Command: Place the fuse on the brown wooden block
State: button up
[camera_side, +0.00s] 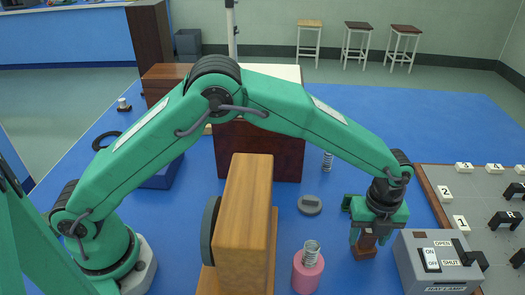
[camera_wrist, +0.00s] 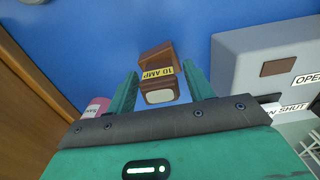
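The fuse (camera_wrist: 158,66) is a brown piece with a yellow "10 AMP" label and a pale end. It stands on the blue bench below my gripper in the side view (camera_side: 364,251). My gripper (camera_side: 370,238) points down over it. In the wrist view my gripper (camera_wrist: 162,90) has its fingers apart, one on each side of the fuse's near end, with small gaps showing. Two brown wooden bodies could be the block: a light brown one (camera_side: 246,205) at centre front and a dark reddish-brown one (camera_side: 262,158) behind it. I cannot tell which is meant.
A grey switch box (camera_side: 436,262) stands close right of my gripper. A pink cylinder with a spring (camera_side: 308,270) is to its left. A grey disc (camera_side: 310,204) lies farther back. A numbered panel (camera_side: 475,200) fills the right. Blue bench is clear behind the gripper.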

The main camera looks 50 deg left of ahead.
jog(key=shift+r, duration=0.1)
notch_tip(320, 180, up, 12)
dwell(1.0)
jog(key=shift+a+r, duration=0.1)
jog(key=shift+r, duration=0.05)
dwell(0.3)
jog(key=s+a+r+n+t, duration=0.1)
jog(key=s+a+r+n, duration=0.25)
jog(key=a, duration=0.35)
jog(key=s+a+r+n+t, duration=0.1)
jog(key=s+a+r+n, duration=0.1)
jog(key=a+r+n, duration=0.3)
jog(key=s+a+r+n+t, duration=0.1)
jog(key=s+a+r+n, duration=0.15)
jog(key=a+n, duration=0.4)
jog(key=s+a+f+n+t, duration=0.2)
jog(key=s+a+n, duration=1)
jog(key=s, duration=0.4)
jog(key=shift+a+f+t, duration=0.25)
jog(key=shift+a+t, duration=0.05)
jog(key=shift+a, duration=0.45)
